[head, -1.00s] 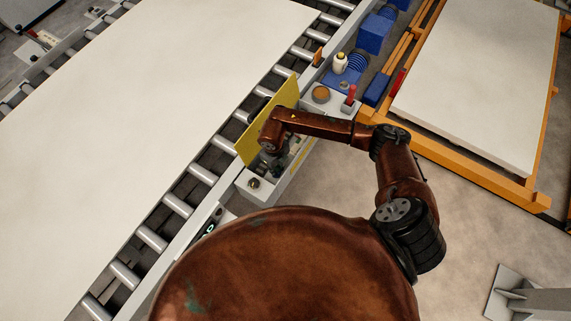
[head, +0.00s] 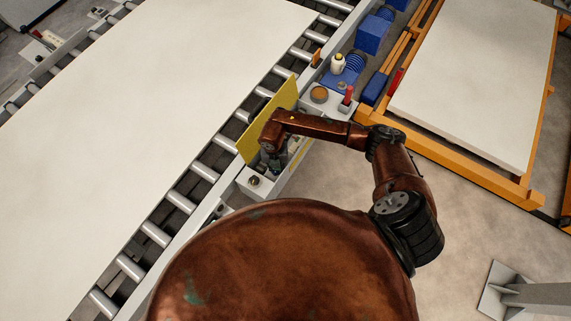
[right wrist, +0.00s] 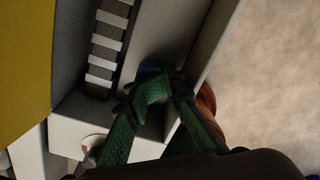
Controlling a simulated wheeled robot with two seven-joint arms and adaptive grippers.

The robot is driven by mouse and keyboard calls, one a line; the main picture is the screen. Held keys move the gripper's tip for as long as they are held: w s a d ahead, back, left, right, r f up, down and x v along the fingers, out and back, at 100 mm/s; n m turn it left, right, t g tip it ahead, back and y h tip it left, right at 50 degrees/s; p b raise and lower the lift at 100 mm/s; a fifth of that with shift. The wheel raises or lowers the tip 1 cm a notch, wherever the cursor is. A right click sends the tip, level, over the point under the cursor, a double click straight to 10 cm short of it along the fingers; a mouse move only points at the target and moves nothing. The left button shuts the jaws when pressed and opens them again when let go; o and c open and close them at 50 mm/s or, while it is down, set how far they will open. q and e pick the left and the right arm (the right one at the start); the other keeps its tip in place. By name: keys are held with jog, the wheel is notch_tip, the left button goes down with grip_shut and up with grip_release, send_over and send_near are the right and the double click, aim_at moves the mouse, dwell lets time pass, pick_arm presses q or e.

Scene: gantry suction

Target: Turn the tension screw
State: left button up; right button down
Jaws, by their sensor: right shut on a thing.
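My right gripper (head: 274,166) reaches down into the open grey housing (head: 279,186) beside the conveyor, behind the yellow guard plate (head: 262,122). In the right wrist view its green fingers (right wrist: 158,95) are closed together inside a grey channel. A small blue part (right wrist: 148,68) shows just beyond the fingertips; it appears to be the tension screw, mostly hidden by the fingers. The gripper is shut on it. In the head view my own wrist hides the screw. My left gripper is not in view.
The white slab (head: 120,95) lies on the conveyor rollers. A bottle (head: 337,63), a brown round dish (head: 319,95) and a red-handled item (head: 348,95) stand up the line. An orange frame (head: 500,186) is at right. A toothed strip (right wrist: 104,50) runs left of the fingers.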

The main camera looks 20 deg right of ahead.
jog(key=shift+w+a+r, duration=0.3)
jog(key=shift+w+a, duration=0.15)
jog(key=shift+a, duration=0.3)
jog(key=c, duration=2)
grip_release()
jog(key=shift+w, duration=0.1)
jog(key=shift+c, duration=0.2)
jog(key=o, duration=0.5)
jog(key=shift+d+f, duration=0.1)
jog(key=shift+d, duration=0.05)
jog(key=shift+c, duration=0.2)
jog(key=shift+o, duration=0.4)
jog(key=shift+s+d+f, duration=0.1)
jog(key=shift+s, duration=0.1)
jog(key=shift+d, duration=0.1)
